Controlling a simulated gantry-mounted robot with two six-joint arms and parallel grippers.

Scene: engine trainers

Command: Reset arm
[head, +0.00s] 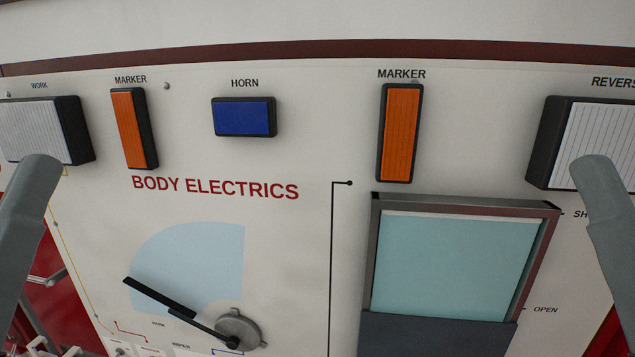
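The head view faces a white trainer panel (290,270) headed "BODY ELECTRICS". My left arm (25,235) comes in along the left edge and my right arm (608,230) along the right edge. Only grey arm links show, in front of the panel and partly over the outer lamps. Neither gripper's fingers can be made out, so nothing can be seen held.
The panel carries two orange marker lamps (133,128) (399,133), a blue horn block (244,117), a white work lamp (45,130) and a reverse lamp (592,142). A black wiper (160,298) and a framed window (455,265) sit lower. Small switches lie bottom left.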

